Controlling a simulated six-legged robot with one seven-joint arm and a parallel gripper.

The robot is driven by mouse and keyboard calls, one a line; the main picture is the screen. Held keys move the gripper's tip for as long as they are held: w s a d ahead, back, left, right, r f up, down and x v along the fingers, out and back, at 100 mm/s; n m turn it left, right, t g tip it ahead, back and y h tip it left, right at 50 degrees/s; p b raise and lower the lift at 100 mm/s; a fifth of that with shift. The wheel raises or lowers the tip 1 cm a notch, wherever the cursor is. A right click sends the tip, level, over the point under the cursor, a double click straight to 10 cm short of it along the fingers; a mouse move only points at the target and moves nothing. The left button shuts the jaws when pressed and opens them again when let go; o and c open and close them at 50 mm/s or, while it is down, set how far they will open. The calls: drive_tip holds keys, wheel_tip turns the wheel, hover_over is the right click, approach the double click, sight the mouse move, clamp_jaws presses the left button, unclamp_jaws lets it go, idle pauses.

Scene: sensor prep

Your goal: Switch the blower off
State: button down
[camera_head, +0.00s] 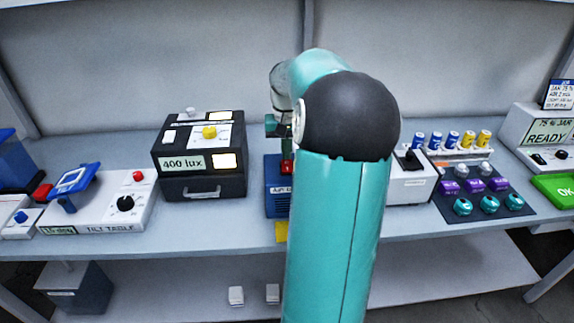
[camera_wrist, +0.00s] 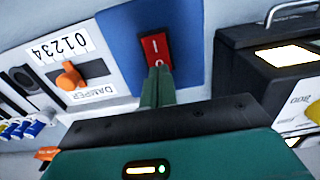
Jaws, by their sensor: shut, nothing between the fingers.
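The blower (camera_head: 276,201) is a blue box in the middle of the bench, partly hidden behind my arm in the head view. Its blue top also shows in the wrist view (camera_wrist: 118,40). A red rocker switch (camera_wrist: 154,46) sits on it, marked I at one end and O at the other; it also shows in the head view (camera_head: 287,167). My gripper (camera_wrist: 157,82) is shut and empty. Its green fingertips are over the O end of the switch and partly cover it. I cannot tell whether they touch it or which way the rocker is tipped.
Beside the switch is a white damper panel (camera_wrist: 92,68) with an orange slider (camera_wrist: 70,76) and a 0 to 4 scale. A black 400 lux box (camera_head: 200,185) stands just left of the blower. A tilt table (camera_head: 105,205) is further left. A purple-and-teal rack (camera_head: 485,195) stands right.

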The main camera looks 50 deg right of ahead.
drive_tip(key=shift+f, duration=0.7)
idle(0.3)
drive_tip(key=shift+r, duration=3.55)
